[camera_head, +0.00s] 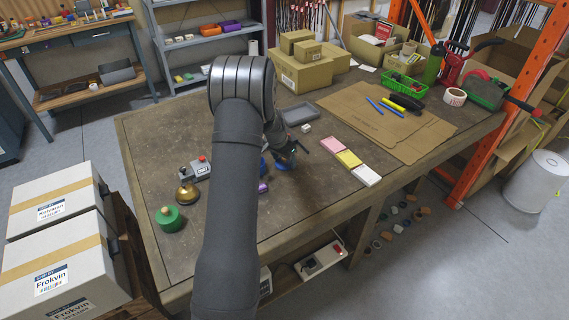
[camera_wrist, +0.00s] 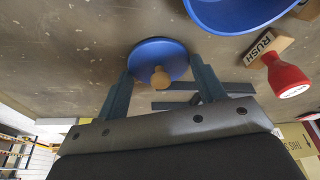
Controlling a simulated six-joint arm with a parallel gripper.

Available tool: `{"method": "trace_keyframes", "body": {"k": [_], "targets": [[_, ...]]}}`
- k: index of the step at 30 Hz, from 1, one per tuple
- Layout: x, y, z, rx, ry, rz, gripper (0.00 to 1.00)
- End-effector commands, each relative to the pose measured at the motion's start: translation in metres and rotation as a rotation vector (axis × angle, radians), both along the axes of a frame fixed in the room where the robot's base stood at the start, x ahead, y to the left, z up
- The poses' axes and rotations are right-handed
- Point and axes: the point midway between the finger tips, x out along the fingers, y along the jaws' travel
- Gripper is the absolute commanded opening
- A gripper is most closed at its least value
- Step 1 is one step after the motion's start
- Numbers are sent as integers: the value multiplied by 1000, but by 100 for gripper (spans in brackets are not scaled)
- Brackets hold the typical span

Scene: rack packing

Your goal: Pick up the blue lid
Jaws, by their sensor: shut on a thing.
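The blue lid (camera_wrist: 150,52) is a round disc with a wooden knob, seen in the wrist view between the two fingers of my gripper (camera_wrist: 164,78). The fingers are shut on it at its left and right edges. A blue bowl-like vessel (camera_wrist: 240,12) is partly cut off at the top right of the wrist view, apart from the lid. In the head view my gripper (camera_head: 289,155) is low over the middle of the bench, with blue showing under it. My arm hides part of that area. I cannot tell whether the lid is clear of the bench.
A red-handled RUSH stamp (camera_wrist: 286,76) is right of the lid in the wrist view. A green lidded pot (camera_head: 169,219) and a brass bell (camera_head: 187,193) stand left of my arm. Pink, yellow and white blocks (camera_head: 349,160) lie to the right, before flat cardboard (camera_head: 365,120).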

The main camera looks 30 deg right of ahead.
Motion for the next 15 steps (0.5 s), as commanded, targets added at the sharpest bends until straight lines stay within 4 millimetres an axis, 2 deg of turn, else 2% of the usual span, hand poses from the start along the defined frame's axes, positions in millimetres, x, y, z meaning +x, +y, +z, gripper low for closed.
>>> {"method": "trace_keyframes", "body": {"k": [8, 11, 15], "targets": [[0, 0, 2, -1, 0, 0, 42], [0, 0, 8, -1, 0, 0, 42], [1, 0, 26, -2, -3, 0, 42]]}}
